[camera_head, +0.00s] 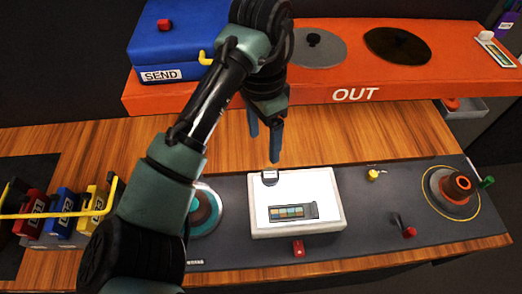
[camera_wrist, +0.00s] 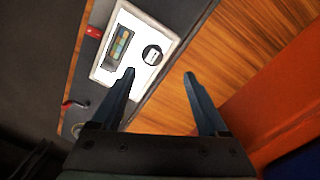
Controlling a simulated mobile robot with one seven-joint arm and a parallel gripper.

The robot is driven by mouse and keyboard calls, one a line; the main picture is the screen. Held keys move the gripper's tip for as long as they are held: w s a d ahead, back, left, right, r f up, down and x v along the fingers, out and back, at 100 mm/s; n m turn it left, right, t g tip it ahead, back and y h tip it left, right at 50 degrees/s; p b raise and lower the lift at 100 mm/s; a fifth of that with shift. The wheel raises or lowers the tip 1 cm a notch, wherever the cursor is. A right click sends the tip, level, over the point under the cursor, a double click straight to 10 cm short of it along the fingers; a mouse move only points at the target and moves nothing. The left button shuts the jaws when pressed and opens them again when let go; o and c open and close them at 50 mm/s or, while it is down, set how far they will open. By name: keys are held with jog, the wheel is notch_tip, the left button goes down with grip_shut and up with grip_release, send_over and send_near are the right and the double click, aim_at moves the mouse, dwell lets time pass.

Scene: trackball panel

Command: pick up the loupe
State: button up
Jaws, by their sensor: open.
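The loupe (camera_head: 269,177) is a small dark piece with a pale top, standing on the back left corner of the white light panel (camera_head: 325,188). In the wrist view the loupe (camera_wrist: 152,56) looks round and dark-rimmed, just ahead of the fingertips. A strip of coloured frames (camera_head: 293,212) lies on the panel in front of it. My gripper (camera_head: 264,146) is open and empty, behind and above the loupe. In the wrist view my gripper (camera_wrist: 160,73) has its two blue-grey fingers spread apart. The fingers do not touch the loupe.
A red control (camera_head: 298,248) sits before the panel, a yellow knob (camera_head: 374,175) and red-tipped lever (camera_head: 405,229) to its right. The orange trackball (camera_head: 458,190) is farther right. An orange OUT shelf (camera_head: 437,88) and blue SEND box (camera_head: 170,42) stand behind. Bare wood lies between.

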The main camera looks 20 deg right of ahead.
aim_at(270, 174)
jog(key=f, duration=0.2)
jog(key=s+f, duration=0.1)
jog(key=f, duration=0.2)
jog(key=f+p, duration=0.1)
jog(key=f, duration=0.1)
jog(key=shift+s+f, duration=0.15)
jog(key=f, duration=0.1)
jog(key=f+p, duration=0.1)
jog(key=f, duration=0.3)
jog(key=shift+s+d+p, duration=0.3)
jog(key=shift+d, duration=0.1)
grip_shut()
jog(key=shift+r, duration=0.15)
